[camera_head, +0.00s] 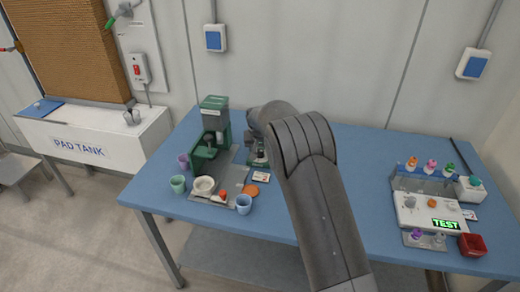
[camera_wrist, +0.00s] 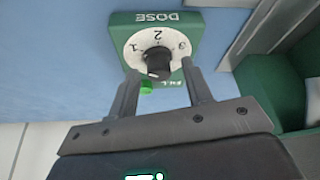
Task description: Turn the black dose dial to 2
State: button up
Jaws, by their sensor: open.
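In the wrist view the black dose dial (camera_wrist: 158,62) sits on a round white face with the numbers 1, 2 and 3, on a green box (camera_wrist: 190,24) marked DOSE. The lettering appears upside down. Where the dial points is not clear. My gripper (camera_wrist: 160,72) is open, with one finger on each side of the dial's near part. I cannot tell whether the fingers touch it. A small green button (camera_wrist: 146,87) lies by the left finger. In the head view my arm hides most of the dial box and the gripper.
At right are a rack of flasks (camera_head: 430,180), a TEST device (camera_head: 408,216) and a red bin (camera_head: 472,244).

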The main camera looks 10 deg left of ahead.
jog(key=shift+c, duration=0.5)
jog(key=c, duration=0.9)
jog(key=shift+m, duration=0.3)
jog(key=m+h, duration=0.1)
jog(key=m, duration=0.1)
jog(key=m+h, duration=0.1)
jog(key=m, duration=0.2)
jog(key=shift+a, duration=0.2)
jog(key=m+h, duration=0.1)
jog(key=m, duration=0.2)
jog(key=m+g+h, duration=0.1)
jog(key=m, duration=0.2)
jog(key=shift+w+a, duration=0.1)
jog(key=shift+g, duration=0.4)
jog(key=o, duration=1)
